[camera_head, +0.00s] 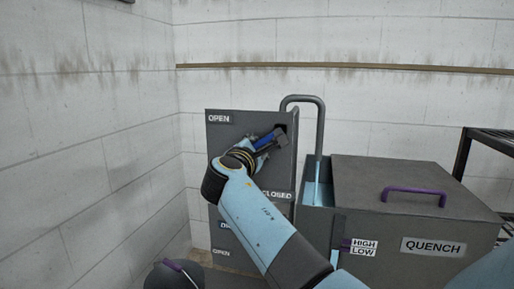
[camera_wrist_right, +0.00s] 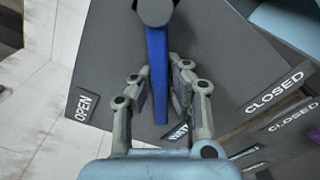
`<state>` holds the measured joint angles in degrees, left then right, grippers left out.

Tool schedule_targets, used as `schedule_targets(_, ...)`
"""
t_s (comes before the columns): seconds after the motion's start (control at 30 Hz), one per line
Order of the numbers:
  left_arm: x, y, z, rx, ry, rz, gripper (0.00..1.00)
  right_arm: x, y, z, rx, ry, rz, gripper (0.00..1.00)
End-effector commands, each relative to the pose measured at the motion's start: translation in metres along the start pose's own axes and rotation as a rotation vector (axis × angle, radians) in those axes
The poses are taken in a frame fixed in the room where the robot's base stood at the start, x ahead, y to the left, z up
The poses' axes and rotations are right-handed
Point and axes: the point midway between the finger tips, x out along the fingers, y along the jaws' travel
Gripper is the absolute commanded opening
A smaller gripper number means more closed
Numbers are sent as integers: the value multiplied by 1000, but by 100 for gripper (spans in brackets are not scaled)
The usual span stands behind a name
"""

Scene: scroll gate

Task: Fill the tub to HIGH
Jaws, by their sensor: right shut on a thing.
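My right gripper (camera_head: 262,143) is shut on the blue lever (camera_wrist_right: 157,70), with one finger on each side. The lever is on a grey panel (camera_head: 230,150) marked OPEN (camera_head: 219,118) at upper left and CLOSED (camera_head: 276,195) at lower right. It points left from its pivot in the head view. A grey pipe (camera_head: 321,125) curves over the grey tub (camera_head: 400,265) marked QUENCH. A light-blue strip (camera_head: 317,172) shows under its spout, and light blue (camera_head: 314,195) shows inside. A HIGH/LOW plate (camera_head: 364,248) with a purple mark is on the tub front. My left gripper is not in view.
A grey lid (camera_head: 420,175) with a purple handle (camera_head: 413,190) covers most of the tub. Another OPEN label (camera_head: 221,252) sits lower on the panel, partly behind my arm. A black rack (camera_head: 490,140) stands at right. Walls are close behind and left.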

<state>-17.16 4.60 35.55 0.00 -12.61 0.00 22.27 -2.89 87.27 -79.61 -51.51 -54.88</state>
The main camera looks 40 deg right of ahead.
Motion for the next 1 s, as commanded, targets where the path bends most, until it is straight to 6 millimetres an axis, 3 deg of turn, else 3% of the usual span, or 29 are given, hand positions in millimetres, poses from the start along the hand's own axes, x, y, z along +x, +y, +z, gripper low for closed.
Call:
schedule_targets(0.2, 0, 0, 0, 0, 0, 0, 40, -1, -1, -1, 0, 2, -3, 0)
schedule_targets(0.23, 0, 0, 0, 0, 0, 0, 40, -1, -1, -1, 0, 2, -3, 13)
schedule_targets(0.43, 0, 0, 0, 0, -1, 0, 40, 0, -1, -1, -1, 1, -2, 38)
schedule_targets(0.77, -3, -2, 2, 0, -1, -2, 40, 0, -2, 0, -36, 1, -2, 38)
schedule_targets(1.0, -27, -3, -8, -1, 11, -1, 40, 0, -22, 9, -384, 0, -2, 38)
